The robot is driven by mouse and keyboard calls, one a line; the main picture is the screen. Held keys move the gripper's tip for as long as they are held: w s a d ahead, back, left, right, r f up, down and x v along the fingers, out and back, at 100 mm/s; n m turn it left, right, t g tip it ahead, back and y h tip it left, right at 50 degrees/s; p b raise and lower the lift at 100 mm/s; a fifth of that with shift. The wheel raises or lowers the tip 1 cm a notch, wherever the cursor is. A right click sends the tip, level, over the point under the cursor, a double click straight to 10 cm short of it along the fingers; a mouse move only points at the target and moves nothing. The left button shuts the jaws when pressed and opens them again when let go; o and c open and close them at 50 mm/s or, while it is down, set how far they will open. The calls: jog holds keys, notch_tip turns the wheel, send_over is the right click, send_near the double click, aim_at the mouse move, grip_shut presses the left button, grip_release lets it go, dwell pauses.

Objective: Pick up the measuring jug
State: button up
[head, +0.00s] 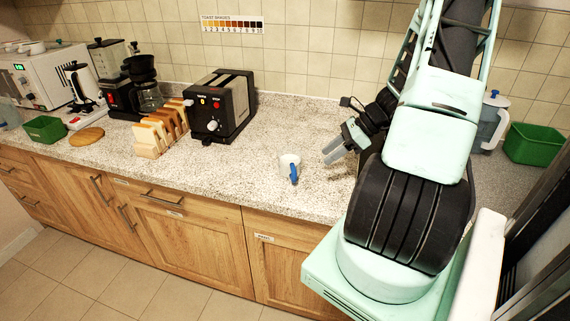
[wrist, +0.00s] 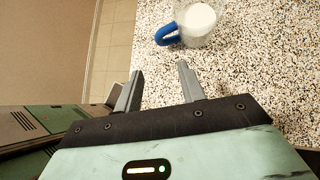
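The measuring jug (head: 288,164) is a small clear cup with a whitish inside and a blue handle. It stands upright on the speckled counter near the front edge, its handle toward the edge. In the wrist view the jug (wrist: 202,22) is at the top, beyond my fingertips, with the blue handle pointing left. My gripper (head: 333,150) is to the right of the jug and a little above the counter. In the wrist view my gripper (wrist: 160,74) has its two grey fingers apart with nothing between them. It does not touch the jug.
A black toaster (head: 222,105) stands behind and left of the jug, with a wooden rack of toast (head: 160,130) farther left. A lidded pitcher (head: 490,120) and a green bin (head: 535,144) are at the right, behind my arm. The counter (head: 245,165) around the jug is clear.

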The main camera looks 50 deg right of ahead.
jog(key=p, duration=0.2)
send_near(294, 182)
jog(key=x, duration=0.4)
jog(key=shift+w+d+f, duration=0.2)
jog(key=shift+w+f, duration=0.1)
jog(key=shift+w, duration=0.05)
jog(key=shift+p+x, duration=0.8)
jog(key=shift+x, duration=1.8)
jog(key=shift+w+r, duration=0.1)
grip_shut()
